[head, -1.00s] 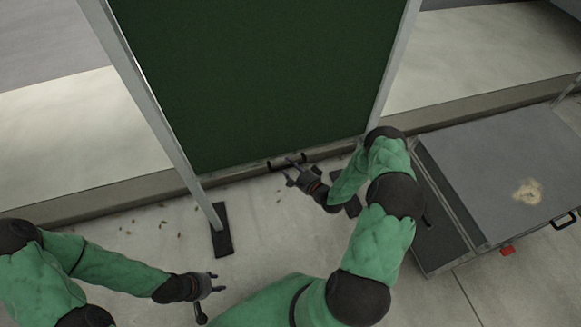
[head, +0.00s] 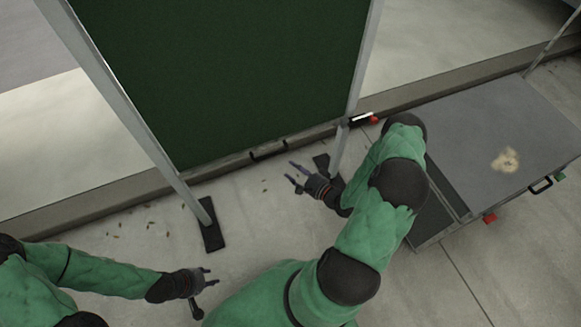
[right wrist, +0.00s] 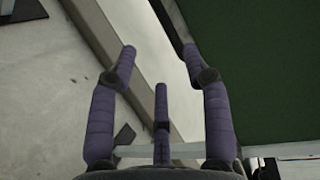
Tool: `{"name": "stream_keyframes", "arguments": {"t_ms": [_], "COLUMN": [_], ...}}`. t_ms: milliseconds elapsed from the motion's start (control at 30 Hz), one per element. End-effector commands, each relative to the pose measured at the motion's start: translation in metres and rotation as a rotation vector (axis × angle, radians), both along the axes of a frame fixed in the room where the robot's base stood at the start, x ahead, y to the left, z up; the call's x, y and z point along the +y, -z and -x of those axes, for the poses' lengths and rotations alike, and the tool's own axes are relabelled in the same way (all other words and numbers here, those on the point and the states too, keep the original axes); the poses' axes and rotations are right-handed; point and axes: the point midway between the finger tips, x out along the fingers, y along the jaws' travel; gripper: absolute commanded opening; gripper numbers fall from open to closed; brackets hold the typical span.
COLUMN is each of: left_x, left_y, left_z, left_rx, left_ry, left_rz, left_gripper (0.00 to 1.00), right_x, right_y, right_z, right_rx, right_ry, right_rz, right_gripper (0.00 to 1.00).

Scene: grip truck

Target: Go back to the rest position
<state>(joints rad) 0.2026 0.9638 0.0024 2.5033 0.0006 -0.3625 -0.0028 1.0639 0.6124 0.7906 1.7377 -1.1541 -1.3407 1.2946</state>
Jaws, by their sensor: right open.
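My right gripper (head: 293,174) is open and empty in front of the lower right part of the dark green panel (head: 225,70). In the right wrist view its purple fingers (right wrist: 160,65) are spread with nothing between them, and the green panel (right wrist: 285,60) fills the upper right. My left gripper (head: 211,277) is low in the head view, left of centre. Its fingers look apart and nothing shows between them.
Grey posts flank the panel; the left post's black foot (head: 212,226) lies near my left gripper. A grey flat-topped case (head: 500,120) stands right of my right arm. A red-ended item (head: 373,120) lies by the right post. Pale floor lies between the grippers.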

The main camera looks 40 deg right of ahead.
Motion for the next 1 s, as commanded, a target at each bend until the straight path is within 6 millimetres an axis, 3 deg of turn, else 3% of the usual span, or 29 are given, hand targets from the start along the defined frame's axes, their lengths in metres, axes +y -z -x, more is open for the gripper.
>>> {"name": "stream_keyframes", "arguments": {"t_ms": [533,667,767,867,1000], "left_x": [0.000,0.000,0.000,0.000,0.000], "left_y": [0.000,-0.005,-0.013,-0.024,-0.039], "left_z": [0.000,0.000,0.000,0.000,0.000], "left_rx": [0.000,0.000,0.000,0.000,0.000], "left_ry": [0.000,0.000,0.000,0.000,0.000], "left_rz": [0.000,0.000,0.000,0.000,0.000], "left_gripper": [0.40,0.40,0.40,0.40,0.40], "right_x": [0.000,0.011,0.033,0.068,0.122], "right_y": [0.000,0.001,0.005,0.010,0.016], "right_z": [0.000,-0.007,-0.019,-0.026,-0.016], "right_rx": [0.001,0.038,0.120,0.243,0.420], "right_ry": [-0.001,-0.020,-0.070,-0.164,-0.357], "right_rz": [0.001,0.040,0.127,0.254,0.436], "right_gripper": [0.49,0.49,0.49,0.49,0.49]}}
